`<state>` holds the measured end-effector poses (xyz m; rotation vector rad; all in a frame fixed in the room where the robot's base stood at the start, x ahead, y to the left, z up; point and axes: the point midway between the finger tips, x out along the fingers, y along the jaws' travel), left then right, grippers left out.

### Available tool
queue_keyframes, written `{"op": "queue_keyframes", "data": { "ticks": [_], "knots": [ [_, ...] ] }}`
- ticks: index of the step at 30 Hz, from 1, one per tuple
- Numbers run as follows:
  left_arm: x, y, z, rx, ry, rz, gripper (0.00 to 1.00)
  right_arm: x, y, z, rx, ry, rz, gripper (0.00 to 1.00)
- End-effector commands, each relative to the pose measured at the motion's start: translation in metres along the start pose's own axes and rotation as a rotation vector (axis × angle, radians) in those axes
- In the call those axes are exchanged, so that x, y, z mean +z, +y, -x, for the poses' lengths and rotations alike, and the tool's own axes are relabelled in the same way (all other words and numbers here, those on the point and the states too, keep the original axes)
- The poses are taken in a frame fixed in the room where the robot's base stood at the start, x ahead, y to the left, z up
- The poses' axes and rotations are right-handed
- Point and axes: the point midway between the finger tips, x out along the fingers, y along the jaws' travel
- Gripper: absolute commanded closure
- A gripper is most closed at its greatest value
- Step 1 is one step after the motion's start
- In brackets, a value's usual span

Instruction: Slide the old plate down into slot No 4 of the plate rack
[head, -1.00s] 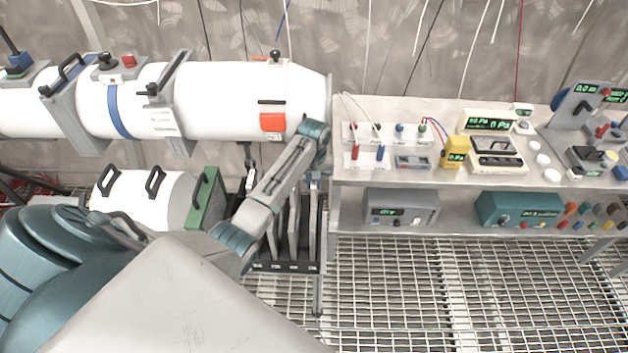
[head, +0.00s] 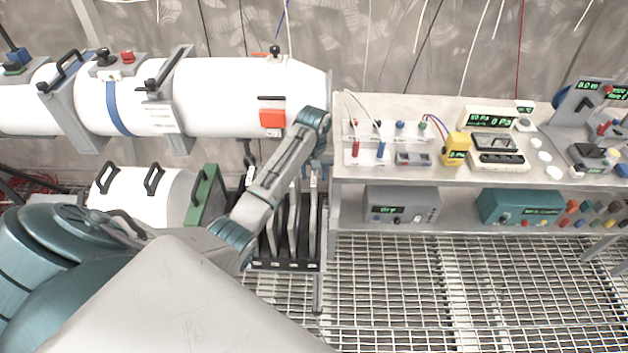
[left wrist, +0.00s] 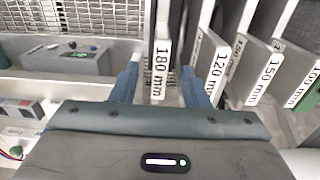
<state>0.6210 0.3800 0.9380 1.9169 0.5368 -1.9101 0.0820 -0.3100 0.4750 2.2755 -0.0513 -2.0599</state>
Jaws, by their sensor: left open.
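The plate rack (head: 285,265) stands under the white tube, left of the bench, with several grey plates upright in it. My left gripper (head: 317,170) is over its right end, partly hidden by my arm. In the left wrist view my left gripper (left wrist: 162,76) is open. A plate labelled 180 mm (left wrist: 161,70) stands between its two blue fingers, with a gap on each side. Plates labelled 120 mm (left wrist: 219,70) and 150 mm (left wrist: 262,72) stand to the right. I cannot tell which plate is the old one. Slot numbers are not readable. My right gripper is out of view.
A white tube (head: 225,95) runs above the rack. A bench (head: 350,182) with instruments is close on the right, with grey (head: 400,206) and teal (head: 520,208) boxes on its lower shelf. A green-ended white cylinder (head: 140,200) lies left. The grating right of the rack is clear.

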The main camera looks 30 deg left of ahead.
Motion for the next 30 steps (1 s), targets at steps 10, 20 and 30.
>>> {"op": "queue_keyframes", "data": {
  "ticks": [10, 20, 30],
  "knots": [
    [-0.001, 0.0, 0.065, 0.001, 0.003, 0.0, 0.58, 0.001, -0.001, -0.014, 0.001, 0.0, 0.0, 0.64],
    [0.0, 0.0, 0.077, 0.0, 0.001, 0.0, 0.58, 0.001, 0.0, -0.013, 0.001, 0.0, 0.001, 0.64],
    [0.0, 0.0, 0.076, 0.0, 0.002, 0.0, 0.58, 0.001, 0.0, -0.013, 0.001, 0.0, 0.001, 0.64]
  ]
}}
